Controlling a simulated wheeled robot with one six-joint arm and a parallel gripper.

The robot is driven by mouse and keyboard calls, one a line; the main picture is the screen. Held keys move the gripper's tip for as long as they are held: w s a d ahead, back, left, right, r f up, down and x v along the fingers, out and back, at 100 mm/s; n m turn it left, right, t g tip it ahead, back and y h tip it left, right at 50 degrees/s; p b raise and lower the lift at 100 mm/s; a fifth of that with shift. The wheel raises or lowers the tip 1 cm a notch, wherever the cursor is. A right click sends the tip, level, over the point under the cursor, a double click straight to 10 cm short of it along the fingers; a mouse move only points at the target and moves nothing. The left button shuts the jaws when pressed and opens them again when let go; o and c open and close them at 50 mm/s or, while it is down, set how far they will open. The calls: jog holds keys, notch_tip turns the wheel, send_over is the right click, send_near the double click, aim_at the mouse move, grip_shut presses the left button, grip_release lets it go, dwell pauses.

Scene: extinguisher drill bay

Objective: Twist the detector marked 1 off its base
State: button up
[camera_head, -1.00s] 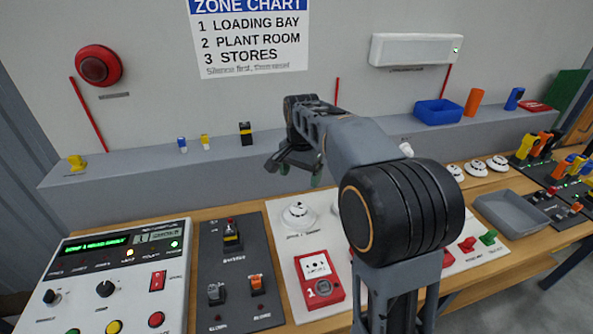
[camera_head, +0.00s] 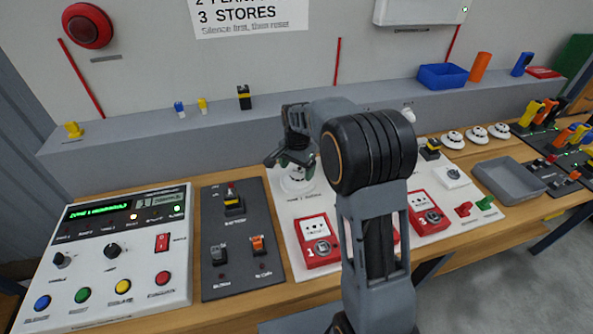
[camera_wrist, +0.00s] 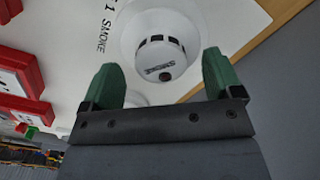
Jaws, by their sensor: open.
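The detector marked 1 (camera_wrist: 160,45) is a round white smoke detector on its white base, with the label "1 SMOKE" beside it on the white board. In the head view the detector (camera_head: 297,184) sits behind the red call point marked 1, partly hidden by my gripper. My gripper (camera_head: 290,163) is over the detector, fingers pointing down. In the wrist view my open gripper (camera_wrist: 160,82) has its two green fingers apart and empty, with the detector just beyond the fingertips, between their lines. I see no contact.
The red call point 1 (camera_head: 317,240) stands in front of the detector. A dark switch panel (camera_head: 220,265) and the white alarm panel (camera_head: 110,255) lie to the left. A grey ledge (camera_head: 140,145) runs behind. A grey tray (camera_head: 508,182) and spare white detectors (camera_head: 476,134) are at the right.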

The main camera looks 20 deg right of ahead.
jog(key=shift+f, duration=0.75)
jog(key=shift+c, duration=0.3)
jog(key=c, duration=1)
jog(key=shift+n, duration=1)
jog(key=shift+d+n, duration=0.1)
jog(key=shift+n, duration=0.7)
